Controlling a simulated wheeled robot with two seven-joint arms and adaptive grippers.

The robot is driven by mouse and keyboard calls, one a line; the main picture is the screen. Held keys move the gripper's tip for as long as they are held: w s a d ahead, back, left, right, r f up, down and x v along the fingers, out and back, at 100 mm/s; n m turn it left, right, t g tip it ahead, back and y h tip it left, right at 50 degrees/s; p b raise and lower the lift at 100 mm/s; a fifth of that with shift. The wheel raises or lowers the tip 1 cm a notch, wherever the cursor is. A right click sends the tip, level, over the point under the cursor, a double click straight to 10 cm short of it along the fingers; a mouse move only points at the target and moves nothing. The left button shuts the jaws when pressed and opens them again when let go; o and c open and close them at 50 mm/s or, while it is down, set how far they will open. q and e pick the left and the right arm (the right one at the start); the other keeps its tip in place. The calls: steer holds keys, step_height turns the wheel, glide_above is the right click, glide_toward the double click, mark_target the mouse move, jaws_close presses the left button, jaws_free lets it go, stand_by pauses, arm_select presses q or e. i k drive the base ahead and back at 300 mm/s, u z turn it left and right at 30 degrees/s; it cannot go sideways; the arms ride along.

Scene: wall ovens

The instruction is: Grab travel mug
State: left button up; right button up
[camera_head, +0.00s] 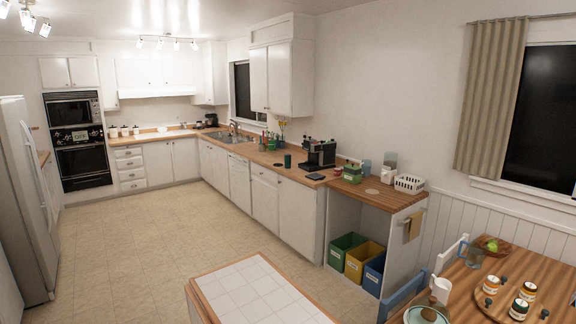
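A small dark green upright cylinder (288,160) stands on the wooden counter, left of the black coffee machine (319,153). It looks like the travel mug, but it is too small here to be sure. Nothing is touching it that I can see. Neither of my grippers shows in the head view.
The wooden counter (262,158) runs along the right wall above white cabinets. A white basket (409,184) and a green box (352,173) stand right of the machine. A tiled island (250,296) and a dining table (462,290) are in front. The floor (160,235) is clear.

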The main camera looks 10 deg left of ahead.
mark_target(287, 157)
steer(key=u, duration=2.45)
steer(key=i, duration=1.25)
steer(key=z, duration=0.95)
steer(key=i, duration=4.15)
steer(key=z, duration=1.2)
steer(key=i, duration=0.1)
steer(key=z, duration=0.65)
